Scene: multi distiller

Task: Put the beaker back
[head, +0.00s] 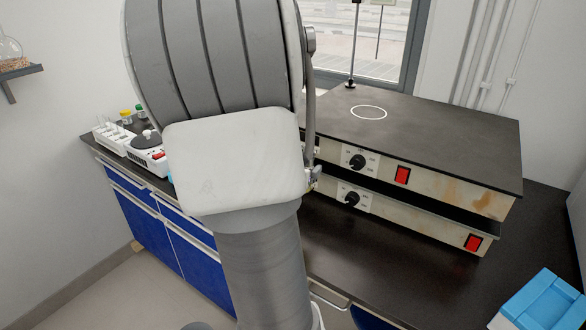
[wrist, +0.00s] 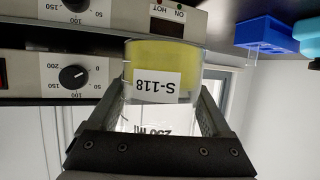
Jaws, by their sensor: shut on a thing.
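The beaker (wrist: 190,72) is clear glass with yellow liquid and a white label reading S-118. The wrist view is upside down, so the liquid lies at the beaker's lower end. My gripper (wrist: 160,98) is shut on the beaker, with one dark finger on each side of it. The hotplate fronts (wrist: 45,80) are close behind and beside the beaker in that view. I cannot tell whether the beaker touches any surface. In the head view my arm hides the gripper and the beaker.
Two stacked hotplates (head: 455,203) stand on the black counter (head: 370,275). The upper one has a bare top with a white ring (head: 368,112) and a thin rod stand (head: 352,50) behind. A blue box (head: 545,300) is at lower right; white equipment (head: 145,150) is at left.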

